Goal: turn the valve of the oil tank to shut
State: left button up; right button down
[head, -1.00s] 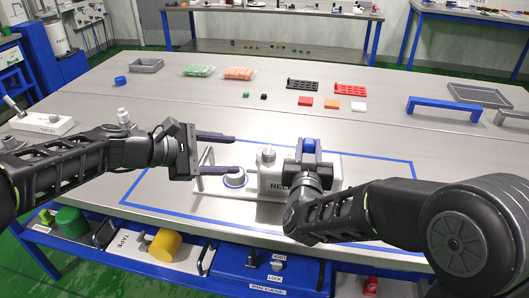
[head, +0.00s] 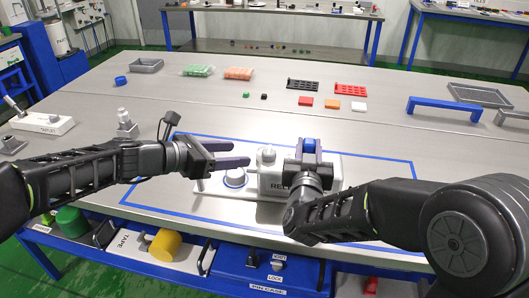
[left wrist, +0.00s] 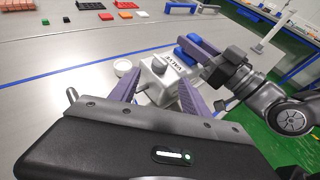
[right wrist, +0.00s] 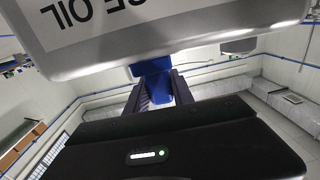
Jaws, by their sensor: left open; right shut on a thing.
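A capped grey-white post (head: 124,120) and a white block with a lever (head: 43,124) stand at the left. Red, orange and white blocks (head: 332,104), racks and a blue bridge-shaped handle (head: 449,105) lie farther back. Drawers line the front edge.

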aim_at(267, 152)
pick_arm(q)
jog(key=x, duration=1)
jog(key=shift+w+d+f, duration=0.1)
jog(key=shift+d+f, duration=0.1)
jog(key=shift+c, duration=0.3)
grip_shut()
